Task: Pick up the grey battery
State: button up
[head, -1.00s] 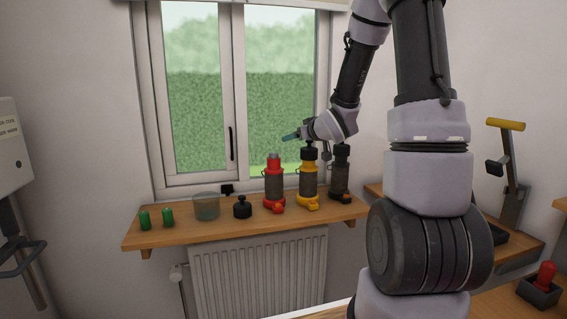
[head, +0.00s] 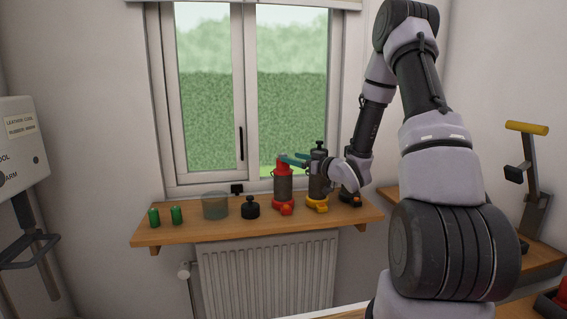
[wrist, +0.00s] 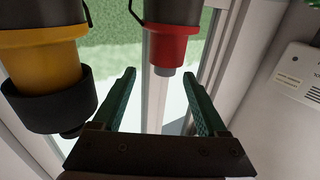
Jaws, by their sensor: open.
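My gripper (head: 286,160) is open and empty at the height of that top.
A yellow lantern (head: 318,192) with a black cap stands close to the right, under my wrist, with a black lantern (head: 350,196) beyond. Left on the shelf (head: 190,233) are a loose black cap (head: 250,208), a clear bowl (head: 215,207) and two green batteries (head: 154,217) (head: 177,215). The window is behind.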

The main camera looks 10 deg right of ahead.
jog(key=x, duration=0.7)
jog(key=shift+a, duration=0.5)
jog(key=shift+w+a, duration=0.2)
jog(key=shift+w, duration=0.2)
grip_shut()
